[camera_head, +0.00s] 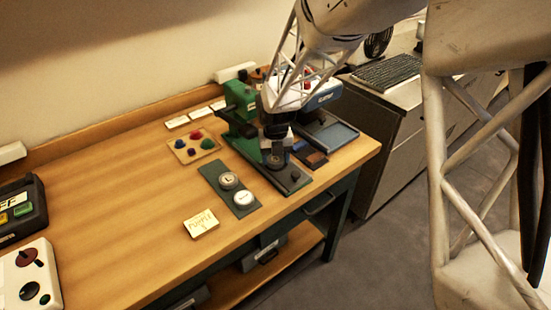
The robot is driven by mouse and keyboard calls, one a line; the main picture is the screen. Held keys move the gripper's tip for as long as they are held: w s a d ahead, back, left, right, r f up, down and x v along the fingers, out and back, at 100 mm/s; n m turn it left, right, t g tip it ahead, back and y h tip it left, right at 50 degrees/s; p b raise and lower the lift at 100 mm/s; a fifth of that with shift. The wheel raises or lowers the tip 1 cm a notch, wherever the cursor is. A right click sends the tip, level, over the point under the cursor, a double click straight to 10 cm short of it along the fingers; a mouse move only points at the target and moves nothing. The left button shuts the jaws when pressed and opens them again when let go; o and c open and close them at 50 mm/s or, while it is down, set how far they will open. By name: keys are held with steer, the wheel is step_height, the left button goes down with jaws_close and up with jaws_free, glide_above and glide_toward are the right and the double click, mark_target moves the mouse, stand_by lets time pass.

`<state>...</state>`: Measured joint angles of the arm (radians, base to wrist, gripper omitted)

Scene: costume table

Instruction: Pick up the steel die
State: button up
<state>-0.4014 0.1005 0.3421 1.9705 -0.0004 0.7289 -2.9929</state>
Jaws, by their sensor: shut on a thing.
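My gripper (276,149) points down over the front base of the green press (241,108) on the wooden table. It is shut on a small grey round piece (274,161), which looks like the steel die. The dark fingers hide part of it, and I cannot tell whether it touches the press base. Two pale round pieces, one marked L (228,180) and another in front of it (243,199), sit on a dark green mat (215,171) left of the gripper.
A small tray of coloured knobs (194,146) lies behind the mat. A yellow note block (201,223) lies in front. A blue-grey tray (329,134) stands right of the press. Control boxes (27,275) are at the left. The table's middle left is clear.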

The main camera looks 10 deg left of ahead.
mark_target(275, 159)
steer(key=shift+r, duration=0.6)
step_height(275, 159, up, 2)
steer(key=shift+r, duration=0.15)
steer(key=s+d, duration=0.3)
steer(key=s, duration=0.4)
steer(key=s+d+r, duration=0.1)
steer(key=s+d, duration=0.2)
steer(key=s, duration=0.4)
steer(key=shift+s+r, duration=0.15)
steer(key=shift+s, duration=0.25)
steer(key=shift+a, duration=0.1)
